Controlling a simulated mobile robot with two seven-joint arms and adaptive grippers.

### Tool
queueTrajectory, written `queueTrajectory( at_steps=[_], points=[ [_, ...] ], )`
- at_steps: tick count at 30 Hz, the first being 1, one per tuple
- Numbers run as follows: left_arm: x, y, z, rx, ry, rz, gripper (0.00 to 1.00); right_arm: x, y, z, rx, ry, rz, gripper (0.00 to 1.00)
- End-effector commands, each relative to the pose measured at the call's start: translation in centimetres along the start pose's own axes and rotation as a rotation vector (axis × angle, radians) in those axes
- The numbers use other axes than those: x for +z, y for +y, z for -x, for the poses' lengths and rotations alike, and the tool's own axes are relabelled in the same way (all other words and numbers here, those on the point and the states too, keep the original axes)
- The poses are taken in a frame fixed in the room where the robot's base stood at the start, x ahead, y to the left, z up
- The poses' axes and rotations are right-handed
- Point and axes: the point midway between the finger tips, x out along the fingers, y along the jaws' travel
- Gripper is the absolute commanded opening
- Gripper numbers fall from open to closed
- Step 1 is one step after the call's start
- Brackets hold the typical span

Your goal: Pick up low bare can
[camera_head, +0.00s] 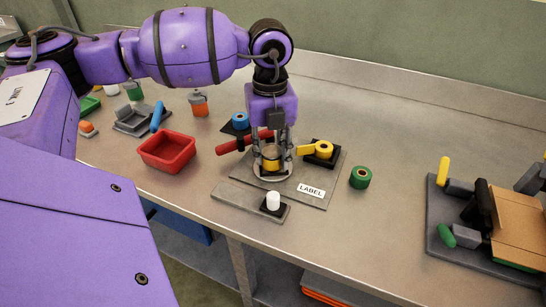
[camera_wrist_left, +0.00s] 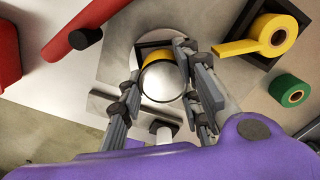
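A short can (camera_head: 271,158) with a shiny bare metal top and a yellow lower side stands upright on a round pale base on the grey plate (camera_head: 304,173). In the left wrist view the can's round silver top (camera_wrist_left: 164,81) fills the space between the fingers. My left gripper (camera_head: 272,157) points straight down over it, one finger on each side. The fingers lie very close to the can's sides, and I cannot tell whether they press on it. The fingers partly hide the can in the head view. My right gripper is not in view.
Close around the can are a yellow tape roll (camera_head: 322,149), a red-handled tool (camera_head: 243,143), a blue roll (camera_head: 240,121) and a white peg (camera_head: 273,201). A green roll (camera_head: 360,177) and a red bin (camera_head: 168,152) stand farther out.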

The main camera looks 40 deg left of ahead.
Motion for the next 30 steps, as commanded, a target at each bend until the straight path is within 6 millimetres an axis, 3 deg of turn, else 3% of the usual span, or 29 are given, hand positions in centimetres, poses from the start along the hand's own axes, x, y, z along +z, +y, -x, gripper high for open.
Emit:
queueTrajectory(
  at_steps=[1,4,17,22,30],
  points=[
    [0.0,0.0,0.0,0.000,0.000,0.000,0.17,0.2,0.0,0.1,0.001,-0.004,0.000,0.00],
    [0.0,0.0,0.0,0.000,0.000,0.000,0.04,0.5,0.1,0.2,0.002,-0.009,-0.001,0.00],
    [0.1,-0.1,1.1,-0.002,-0.002,0.001,0.03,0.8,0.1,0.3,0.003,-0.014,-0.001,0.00],
    [-0.2,0.0,3.7,-0.003,-0.003,-0.002,0.03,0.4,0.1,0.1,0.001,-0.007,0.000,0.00],
    [-5.4,0.8,9.6,-0.004,-0.005,-0.005,0.03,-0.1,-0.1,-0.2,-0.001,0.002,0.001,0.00]
  ],
)
